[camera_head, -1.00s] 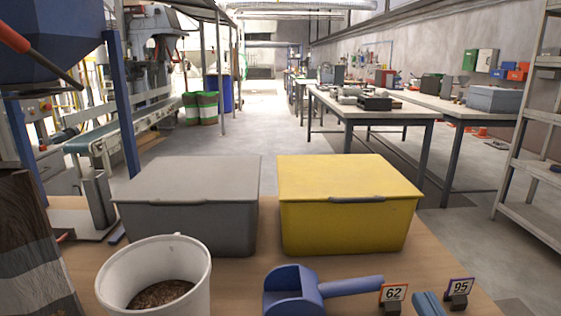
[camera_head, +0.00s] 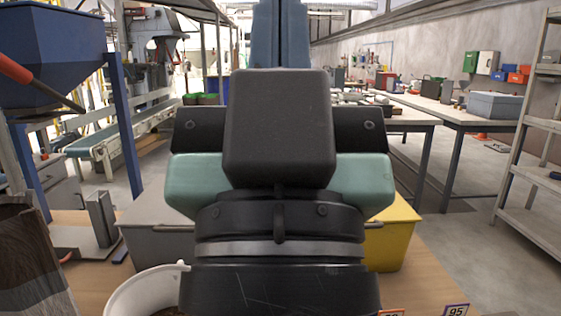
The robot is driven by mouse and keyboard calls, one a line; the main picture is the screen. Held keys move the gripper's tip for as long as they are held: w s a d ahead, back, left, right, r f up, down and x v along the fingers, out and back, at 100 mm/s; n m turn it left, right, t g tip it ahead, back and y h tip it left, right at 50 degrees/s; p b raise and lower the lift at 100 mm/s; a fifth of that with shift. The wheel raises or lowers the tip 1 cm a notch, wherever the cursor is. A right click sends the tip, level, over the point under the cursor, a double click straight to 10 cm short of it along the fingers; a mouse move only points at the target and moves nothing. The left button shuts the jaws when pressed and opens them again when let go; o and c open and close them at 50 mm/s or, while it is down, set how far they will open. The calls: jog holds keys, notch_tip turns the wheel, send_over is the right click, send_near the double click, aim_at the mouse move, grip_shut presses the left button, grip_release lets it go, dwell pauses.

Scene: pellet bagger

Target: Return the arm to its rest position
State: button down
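My gripper (camera_head: 280,30) and wrist fill the middle of the head view, close to the camera and seen from behind. The gripper has a dark box on its back, teal sides and two blue fingers at the top. The fingers lie side by side with only a thin seam between them, so the gripper looks shut, with nothing seen in it. Their tips are cut off by the top edge.
Behind my arm on the wooden table, a grey lidded bin (camera_head: 150,235) and a yellow bin (camera_head: 395,238) are partly hidden. A white bucket (camera_head: 130,293) is at the front left, partly covered. A number 95 tag (camera_head: 456,310) is at the front right. The blue scoop is hidden.

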notch_tip(320, 180, up, 23)
jog(key=p, duration=2.1)
jog(key=shift+r+p, duration=0.2)
jog(key=shift+p, duration=0.15)
